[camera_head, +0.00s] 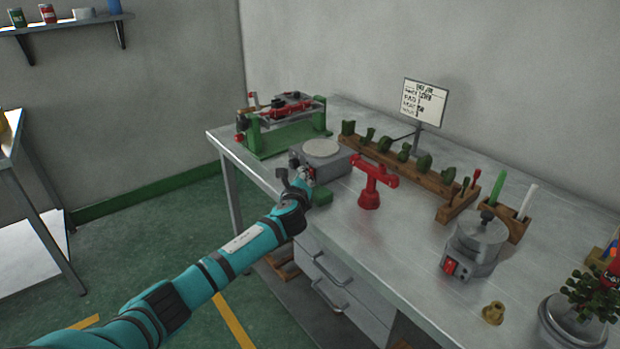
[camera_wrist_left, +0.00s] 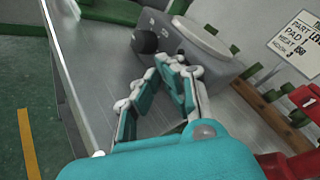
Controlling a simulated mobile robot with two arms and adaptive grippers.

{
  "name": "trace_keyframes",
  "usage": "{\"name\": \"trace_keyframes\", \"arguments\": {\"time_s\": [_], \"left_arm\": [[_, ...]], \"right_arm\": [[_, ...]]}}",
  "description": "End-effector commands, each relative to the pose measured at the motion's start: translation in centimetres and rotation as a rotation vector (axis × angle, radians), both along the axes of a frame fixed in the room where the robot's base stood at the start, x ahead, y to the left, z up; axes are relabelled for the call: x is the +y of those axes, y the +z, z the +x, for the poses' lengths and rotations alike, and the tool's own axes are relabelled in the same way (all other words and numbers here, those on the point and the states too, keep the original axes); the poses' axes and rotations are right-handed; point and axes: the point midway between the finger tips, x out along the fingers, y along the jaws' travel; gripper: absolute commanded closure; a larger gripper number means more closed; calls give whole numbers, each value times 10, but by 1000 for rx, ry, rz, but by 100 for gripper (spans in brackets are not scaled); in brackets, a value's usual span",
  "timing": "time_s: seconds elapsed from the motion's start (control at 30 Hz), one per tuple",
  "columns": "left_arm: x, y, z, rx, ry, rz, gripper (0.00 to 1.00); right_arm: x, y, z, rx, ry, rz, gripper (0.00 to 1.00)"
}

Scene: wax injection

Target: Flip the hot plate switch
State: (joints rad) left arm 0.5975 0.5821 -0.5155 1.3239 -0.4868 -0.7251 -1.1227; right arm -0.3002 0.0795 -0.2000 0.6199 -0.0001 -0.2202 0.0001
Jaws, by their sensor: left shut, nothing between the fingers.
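The hot plate (camera_head: 335,163) is a grey box with a pale round top, on the left part of the metal bench. In the left wrist view the hot plate (camera_wrist_left: 203,49) lies just beyond my fingers, with a black knob (camera_wrist_left: 146,42) sticking out of its near side. I see no separate switch on it. My left gripper (camera_head: 306,176) is at the near side of the hot plate, in front of its body. In the left wrist view the gripper (camera_wrist_left: 158,86) is shut and empty, its tips close below the knob; contact cannot be told. My right gripper is out of view.
A red stand (camera_head: 370,184) is right of the hot plate. A green-framed device (camera_head: 285,138) stands behind it. A wooden rack (camera_head: 400,165) holds green pieces. A silver pot (camera_head: 475,248) with a red switch (camera_head: 450,267) stands further right. The bench's front edge runs beneath my arm.

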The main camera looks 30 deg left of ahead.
Motion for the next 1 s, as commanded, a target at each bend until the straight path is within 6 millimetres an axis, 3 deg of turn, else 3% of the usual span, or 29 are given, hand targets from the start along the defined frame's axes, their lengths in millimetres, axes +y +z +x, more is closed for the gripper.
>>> {"name": "trace_keyframes", "arguments": {"time_s": [0.5, 1.0], "left_arm": [[-1, 0, 2, -1, -1, 0, 100], [5, 1, -11, 0, 0, 0, 100]], "right_arm": [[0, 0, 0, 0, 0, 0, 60], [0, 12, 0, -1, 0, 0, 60]]}}
